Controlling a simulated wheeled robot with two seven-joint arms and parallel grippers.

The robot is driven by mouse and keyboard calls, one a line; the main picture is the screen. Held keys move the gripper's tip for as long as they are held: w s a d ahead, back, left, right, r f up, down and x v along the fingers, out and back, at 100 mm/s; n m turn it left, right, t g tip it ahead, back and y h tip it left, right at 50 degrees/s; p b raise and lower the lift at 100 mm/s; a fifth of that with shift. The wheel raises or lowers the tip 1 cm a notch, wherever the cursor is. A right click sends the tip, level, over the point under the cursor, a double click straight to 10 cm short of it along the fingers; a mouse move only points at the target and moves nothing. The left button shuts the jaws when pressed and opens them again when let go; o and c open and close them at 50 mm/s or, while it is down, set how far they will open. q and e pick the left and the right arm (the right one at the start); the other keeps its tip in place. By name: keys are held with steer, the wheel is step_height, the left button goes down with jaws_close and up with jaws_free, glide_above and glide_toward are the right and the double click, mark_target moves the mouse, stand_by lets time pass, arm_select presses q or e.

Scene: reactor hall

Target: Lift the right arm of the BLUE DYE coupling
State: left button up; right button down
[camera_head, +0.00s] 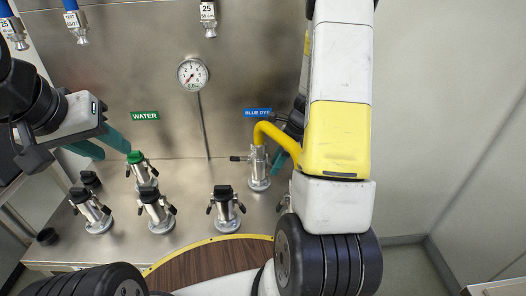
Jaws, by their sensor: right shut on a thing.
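The BLUE DYE coupling (259,170) stands on the steel bench under the blue "BLUE DYE" label (257,113), with a yellow hose (275,130) bending out of its top to the right. Its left arm (238,158) sticks out sideways, roughly level. Its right arm is hidden behind my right gripper (279,160), whose teal fingers are close against the coupling's right side. That gripper is shut on the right arm, though my own forearm and the hose cover part of it. My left gripper (114,152) is open and empty at the left, near the green-capped WATER coupling (138,165).
Several black-capped couplings (226,208) stand at the front of the bench. A pressure gauge (192,74) is on the back panel, with hanging hose ends (208,20) above. A curved wooden surface with a yellow edge (215,256) is in front. A plain wall is at the right.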

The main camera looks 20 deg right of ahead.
steer(key=shift+d+r+g+h, duration=0.1)
steer(key=shift+r+g+h, duration=0.2)
steer(key=shift+h, duration=0.7)
steer(key=shift+s+d+r+h, duration=0.1)
steer(key=shift+d+h, duration=0.05)
steer(key=shift+h, duration=0.35)
steer(key=shift+s+d+r+h, duration=0.1)
steer(key=shift+h, duration=0.4)
steer(key=c, duration=1.3)
jaws_free()
steer(key=shift+w, duration=0.1)
